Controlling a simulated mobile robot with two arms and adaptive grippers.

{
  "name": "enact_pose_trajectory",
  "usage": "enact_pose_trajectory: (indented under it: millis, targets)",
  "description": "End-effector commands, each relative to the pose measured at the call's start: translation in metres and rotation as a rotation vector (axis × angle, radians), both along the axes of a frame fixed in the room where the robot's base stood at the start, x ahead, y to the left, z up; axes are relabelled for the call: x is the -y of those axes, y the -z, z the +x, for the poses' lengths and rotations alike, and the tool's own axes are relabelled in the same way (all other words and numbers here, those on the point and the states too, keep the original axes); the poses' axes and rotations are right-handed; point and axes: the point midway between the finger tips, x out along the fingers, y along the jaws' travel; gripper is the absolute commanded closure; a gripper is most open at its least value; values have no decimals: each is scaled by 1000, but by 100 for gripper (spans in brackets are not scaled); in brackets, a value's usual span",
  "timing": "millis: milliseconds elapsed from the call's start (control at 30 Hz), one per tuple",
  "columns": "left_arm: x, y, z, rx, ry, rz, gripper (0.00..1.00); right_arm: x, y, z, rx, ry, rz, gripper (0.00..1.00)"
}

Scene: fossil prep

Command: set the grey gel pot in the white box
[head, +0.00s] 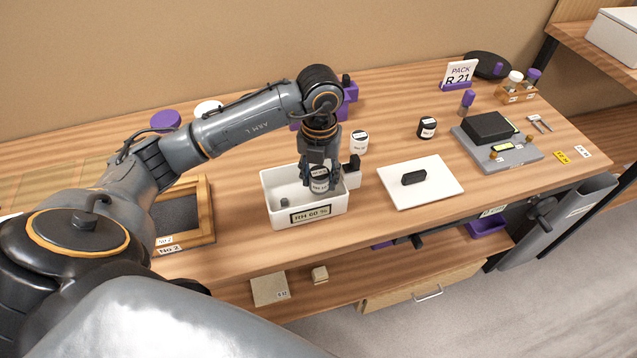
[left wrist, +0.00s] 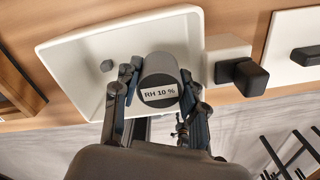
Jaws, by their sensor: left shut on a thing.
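My left gripper (head: 320,176) is shut on the grey gel pot (head: 319,184), which shows a white label and dark end. In the left wrist view, the pot (left wrist: 160,70) reads "RH 10 %" between the fingers (left wrist: 157,84). The white box (head: 282,216) is an open tray labelled "RH 60 %" on the bench. The gripper and pot are over its right part. The box also shows in the left wrist view (left wrist: 75,62), behind the pot. I cannot tell whether the pot touches its floor. My right gripper is not in view.
A small grey lump (left wrist: 107,65) lies in the box. A white block with a black knob (head: 352,172) stands close at its right. White-labelled jars (head: 360,142) and (head: 427,128) stand behind. A white board (head: 440,185) lies right; a wooden frame (head: 207,205) lies left.

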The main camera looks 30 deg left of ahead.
Motion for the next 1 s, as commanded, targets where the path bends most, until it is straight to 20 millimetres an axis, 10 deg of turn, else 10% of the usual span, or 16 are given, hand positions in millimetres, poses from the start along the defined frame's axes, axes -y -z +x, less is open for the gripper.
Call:
enact_pose_trajectory:
  millis: [633, 667, 700, 1000]
  targets:
    - [-3, 39, 2, 0, 0, 1, 89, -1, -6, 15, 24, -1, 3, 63]
    - [-3, 38, 2, 0, 0, 1, 54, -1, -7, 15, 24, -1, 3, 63]
    - [-3, 38, 2, -1, 0, 1, 48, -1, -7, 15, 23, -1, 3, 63]
    - [-3, 36, 2, -1, 0, 1, 48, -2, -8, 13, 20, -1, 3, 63]
